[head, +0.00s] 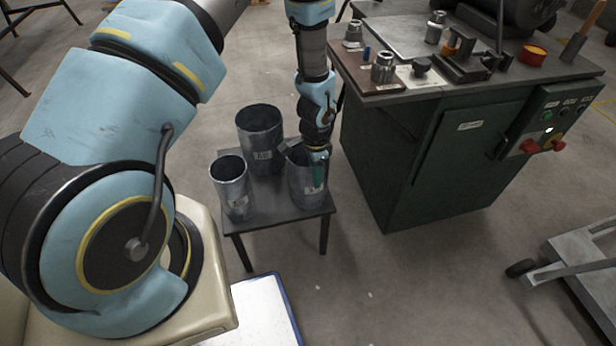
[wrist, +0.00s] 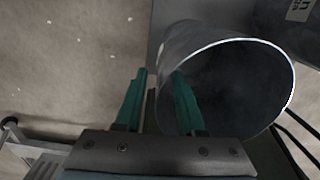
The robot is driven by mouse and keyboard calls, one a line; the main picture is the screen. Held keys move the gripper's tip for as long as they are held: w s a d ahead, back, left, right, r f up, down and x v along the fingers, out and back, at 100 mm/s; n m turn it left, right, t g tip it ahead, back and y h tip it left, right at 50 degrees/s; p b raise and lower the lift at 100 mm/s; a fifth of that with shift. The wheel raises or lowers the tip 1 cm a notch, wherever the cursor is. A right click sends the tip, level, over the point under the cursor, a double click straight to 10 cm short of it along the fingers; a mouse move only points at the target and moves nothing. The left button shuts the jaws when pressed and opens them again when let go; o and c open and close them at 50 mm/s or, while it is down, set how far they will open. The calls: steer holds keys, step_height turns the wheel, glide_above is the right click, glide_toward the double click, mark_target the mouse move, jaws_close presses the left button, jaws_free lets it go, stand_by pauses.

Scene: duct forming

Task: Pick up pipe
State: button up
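Three grey metal pipes stand upright on a small dark table (head: 283,213). The back pipe (head: 258,140) is the widest, the left pipe (head: 231,188) is at the front, and the right pipe (head: 298,187) is under my gripper (head: 317,168). In the wrist view my gripper (wrist: 160,76) is open, with a gap between its green fingers. The right finger overlaps the near rim of a pipe (wrist: 190,45), and the left finger is outside it. The wall appears to lie between the fingers; contact cannot be told.
A green machine cabinet (head: 430,160) stands close right of the small table, with metal parts and a red-lidded tin (head: 532,55) on top. A cart (head: 580,265) is at the right. The floor (head: 400,290) in front is clear.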

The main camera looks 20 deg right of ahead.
steer(key=shift+c, duration=0.2)
jaws_close()
stand_by(1.1)
